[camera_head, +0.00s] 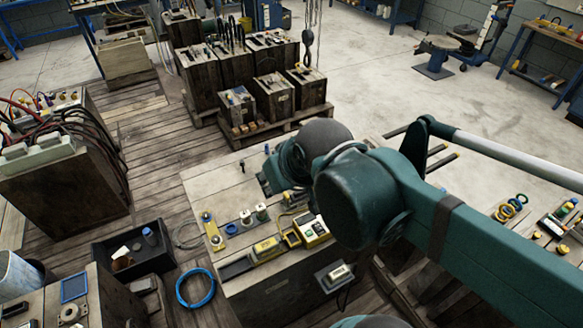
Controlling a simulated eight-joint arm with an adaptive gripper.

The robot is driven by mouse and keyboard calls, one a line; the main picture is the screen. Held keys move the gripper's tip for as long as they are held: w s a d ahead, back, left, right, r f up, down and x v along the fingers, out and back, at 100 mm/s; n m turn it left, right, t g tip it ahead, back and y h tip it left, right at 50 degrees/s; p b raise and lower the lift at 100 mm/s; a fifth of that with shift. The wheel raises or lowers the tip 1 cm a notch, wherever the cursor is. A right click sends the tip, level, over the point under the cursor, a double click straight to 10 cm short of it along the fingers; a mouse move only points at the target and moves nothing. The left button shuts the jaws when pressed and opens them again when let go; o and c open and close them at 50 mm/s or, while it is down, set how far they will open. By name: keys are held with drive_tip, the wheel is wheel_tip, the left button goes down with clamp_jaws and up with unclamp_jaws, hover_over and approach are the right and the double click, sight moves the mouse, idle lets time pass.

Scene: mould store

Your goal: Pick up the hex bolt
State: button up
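My arm reaches in from the right over the wooden-topped bench (208,182). Its teal end, with my gripper (268,178), is over the back middle of the bench top. The fingers are small and partly hidden by my own wrist, so I cannot tell if they are open or shut, or whether they hold anything. I cannot make out the hex bolt for certain. A small dark piece (242,166) stands on the bench left of my gripper, too small to identify. My arm hides part of the bench top.
A yellow-and-white meter (312,230), a yellow box (266,249), white spools (246,217) and a yellow strip (212,232) sit along the bench's front. A blue cable coil (196,288) and a black bin (130,262) are front left. Wooden crates (236,72) stand behind. The bench's left back is mostly clear.

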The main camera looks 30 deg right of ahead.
drive_tip(key=w+d+f+n+g, duration=0.1)
drive_tip(key=w+d+f+n, duration=0.15)
drive_tip(key=w, duration=0.35)
drive_tip(key=w+d+f+n+g+p, duration=0.1)
drive_tip(key=w+d+n+g, duration=0.1)
drive_tip(key=w+d, duration=0.3)
drive_tip(key=w+d+f+n+g, duration=0.1)
drive_tip(key=w+d+n, duration=0.1)
drive_tip(key=w, duration=0.6)
drive_tip(key=w+d+f+n+g, duration=0.1)
drive_tip(key=w+d+f, duration=0.2)
drive_tip(key=f, duration=0.3)
drive_tip(key=w+d+f+n+g, duration=0.1)
drive_tip(key=w+d+f+n, duration=0.1)
drive_tip(key=w+d+f, duration=0.2)
drive_tip(key=w+d+f+n+p, duration=0.1)
drive_tip(key=w+d+f+n, duration=0.1)
drive_tip(key=f, duration=0.5)
drive_tip(key=shift+w+d+f+n+g, duration=0.15)
drive_tip(key=shift+w+d+f+g, duration=0.05)
drive_tip(key=shift+w+d, duration=0.25)
drive_tip(key=shift+w+d+f+n+g, duration=0.1)
drive_tip(key=shift+w+d+f+g, duration=0.1)
drive_tip(key=shift+w+d, duration=0.2)
drive_tip(key=shift+w+d+f, duration=0.1)
drive_tip(key=shift+d+f, duration=0.2)
drive_tip(key=shift+f, duration=0.35)
drive_tip(key=shift+f, duration=1.25)
